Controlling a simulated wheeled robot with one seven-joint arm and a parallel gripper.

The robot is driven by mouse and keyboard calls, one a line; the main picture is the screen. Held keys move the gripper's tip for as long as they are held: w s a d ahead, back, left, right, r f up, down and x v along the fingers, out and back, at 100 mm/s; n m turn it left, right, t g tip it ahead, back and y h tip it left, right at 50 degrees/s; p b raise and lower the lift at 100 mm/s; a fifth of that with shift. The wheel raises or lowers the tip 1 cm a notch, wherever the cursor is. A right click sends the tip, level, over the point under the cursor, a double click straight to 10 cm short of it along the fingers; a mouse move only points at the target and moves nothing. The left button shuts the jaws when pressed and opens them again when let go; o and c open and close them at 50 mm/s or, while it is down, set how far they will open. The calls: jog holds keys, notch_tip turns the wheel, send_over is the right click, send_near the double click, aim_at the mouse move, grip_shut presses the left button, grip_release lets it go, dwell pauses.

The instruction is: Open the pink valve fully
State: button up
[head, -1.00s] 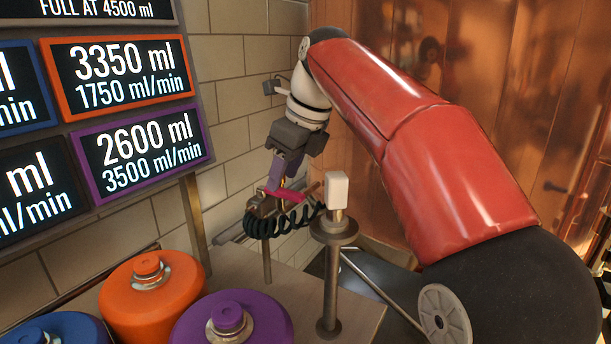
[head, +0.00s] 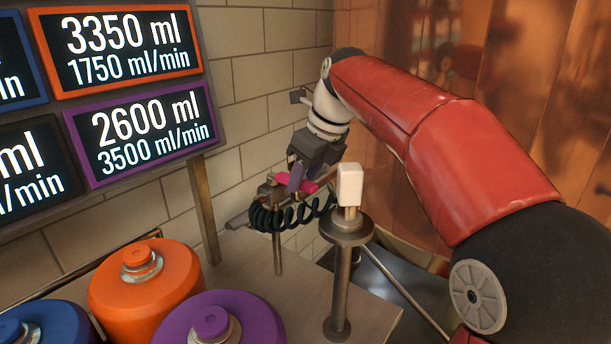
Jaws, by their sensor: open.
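The pink valve handle (head: 311,187) shows as a short pink lever on a dark metal valve body (head: 268,190) near the tiled wall. My gripper (head: 298,180) is at the handle, pointing down, with its fingers open. The fingers hide part of the lever, and I cannot tell whether they touch it. A black coiled hose (head: 275,217) hangs just below the valve.
A post with a white block (head: 349,184) on top stands close to the right of the valve. Orange (head: 145,285) and purple (head: 222,322) canisters stand at the front left. A display board (head: 150,135) hangs on the left. Copper panelling (head: 520,90) is behind my arm.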

grip_shut()
dwell(0.3)
jog(key=shift+d, duration=0.15)
